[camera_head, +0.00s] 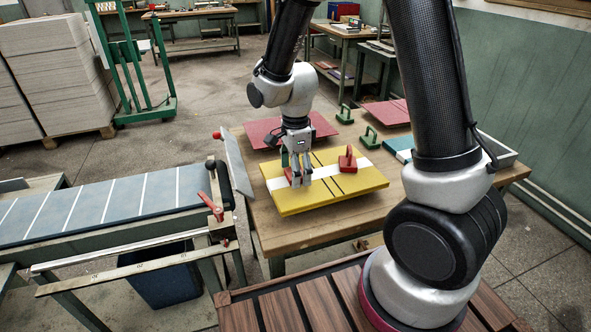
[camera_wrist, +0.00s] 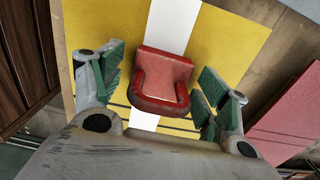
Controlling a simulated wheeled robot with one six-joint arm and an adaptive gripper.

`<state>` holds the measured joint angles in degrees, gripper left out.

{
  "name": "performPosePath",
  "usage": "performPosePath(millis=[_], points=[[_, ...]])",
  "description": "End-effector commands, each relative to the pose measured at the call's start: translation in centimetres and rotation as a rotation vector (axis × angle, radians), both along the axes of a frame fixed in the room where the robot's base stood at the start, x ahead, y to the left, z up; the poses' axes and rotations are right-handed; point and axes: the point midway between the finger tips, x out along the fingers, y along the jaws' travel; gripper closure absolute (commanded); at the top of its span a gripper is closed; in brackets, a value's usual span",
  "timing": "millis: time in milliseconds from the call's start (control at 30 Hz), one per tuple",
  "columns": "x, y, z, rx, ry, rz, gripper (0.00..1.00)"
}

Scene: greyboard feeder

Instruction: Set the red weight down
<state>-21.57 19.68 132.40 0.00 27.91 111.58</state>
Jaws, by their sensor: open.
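The red weight (camera_wrist: 165,68), a block with a looped handle, stands on the white stripe of a yellow board (camera_wrist: 228,50) in the wrist view. My gripper (camera_wrist: 158,85) is open, with one green-padded finger on each side of the weight and a visible gap on both sides. In the head view my gripper (camera_head: 297,178) is low over the left part of the yellow board (camera_head: 345,185) and hides most of this weight. A second red weight (camera_head: 347,160) stands on the same board, to the right of my gripper.
The yellow board lies on a wooden table (camera_head: 262,232). Dark red boards (camera_head: 263,133) and green weights (camera_head: 344,114) (camera_head: 369,137) are farther back. A tilted grey plate (camera_head: 237,162) with a red knob stands at the left edge, beside a blue conveyor (camera_head: 110,208).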

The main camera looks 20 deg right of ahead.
Motion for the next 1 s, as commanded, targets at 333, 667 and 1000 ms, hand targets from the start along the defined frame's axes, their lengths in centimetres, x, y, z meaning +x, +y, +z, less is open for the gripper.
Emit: performPosePath(millis=[333,667,1000], points=[[0.1,0.0,4.0,0.003,-0.007,0.000,0.25],[0.1,0.0,10.8,0.002,-0.004,0.000,0.25],[-0.2,-0.5,12.9,0.003,-0.009,0.028,0.25]])
